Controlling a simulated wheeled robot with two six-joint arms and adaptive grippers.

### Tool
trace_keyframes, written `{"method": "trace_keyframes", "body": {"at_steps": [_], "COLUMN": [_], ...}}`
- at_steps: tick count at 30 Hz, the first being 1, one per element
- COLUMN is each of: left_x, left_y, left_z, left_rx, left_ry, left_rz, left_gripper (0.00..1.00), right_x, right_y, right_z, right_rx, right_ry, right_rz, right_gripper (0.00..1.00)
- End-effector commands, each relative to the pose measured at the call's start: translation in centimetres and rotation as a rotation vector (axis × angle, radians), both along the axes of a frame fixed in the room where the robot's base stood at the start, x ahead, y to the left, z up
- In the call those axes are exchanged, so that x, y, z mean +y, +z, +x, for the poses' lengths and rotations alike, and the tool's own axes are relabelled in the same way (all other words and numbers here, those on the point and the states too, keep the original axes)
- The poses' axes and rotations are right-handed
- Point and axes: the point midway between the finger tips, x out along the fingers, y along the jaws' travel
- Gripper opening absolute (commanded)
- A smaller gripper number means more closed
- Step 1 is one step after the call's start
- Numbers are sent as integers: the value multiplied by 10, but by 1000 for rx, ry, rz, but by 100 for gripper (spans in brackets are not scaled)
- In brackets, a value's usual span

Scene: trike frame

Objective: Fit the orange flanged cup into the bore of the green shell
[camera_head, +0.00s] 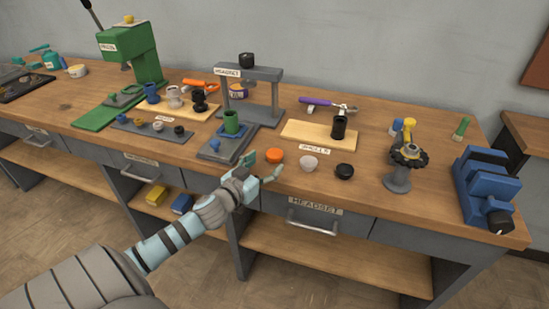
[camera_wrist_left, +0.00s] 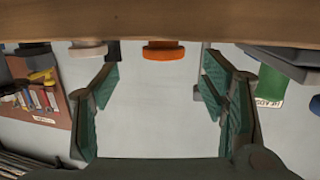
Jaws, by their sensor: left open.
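The orange flanged cup (camera_head: 275,156) lies on the wooden bench near its front edge, beside a white cup and a black cup. The green shell (camera_head: 231,122) stands upright in a blue ring on a grey fixture plate, behind and left of the orange cup. My left gripper (camera_head: 263,164) is open and empty at the bench's front edge, just short of the orange cup. In the left wrist view, which looks upside down, the orange cup (camera_wrist_left: 163,51) sits between and beyond the open fingers (camera_wrist_left: 160,82). My right gripper is not in view.
The white cup (camera_head: 309,163) and black cup (camera_head: 345,171) stand right of the orange one. A grey headset stand (camera_head: 262,75) rises behind the shell. A small blue part (camera_head: 214,145) sits on the fixture plate. A blue vise (camera_head: 484,185) is at the far right.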

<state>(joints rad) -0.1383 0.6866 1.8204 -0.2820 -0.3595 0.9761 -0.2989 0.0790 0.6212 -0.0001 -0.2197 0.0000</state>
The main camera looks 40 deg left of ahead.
Motion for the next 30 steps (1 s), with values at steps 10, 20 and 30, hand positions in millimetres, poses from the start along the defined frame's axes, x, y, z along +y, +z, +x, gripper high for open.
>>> {"method": "trace_keyframes", "body": {"at_steps": [10, 20, 30], "left_x": [10, 10, 11], "left_y": [-9, -8, -8], "left_z": [46, 45, 45], "left_rx": [0, 1, 1], "left_ry": [0, 0, 0], "left_rz": [-3, 0, 0], "left_gripper": [66, 34, 12], "right_x": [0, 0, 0], "right_y": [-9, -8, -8], "right_z": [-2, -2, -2], "right_rx": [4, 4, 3], "right_ry": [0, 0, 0], "right_rz": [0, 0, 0], "right_gripper": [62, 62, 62]}}
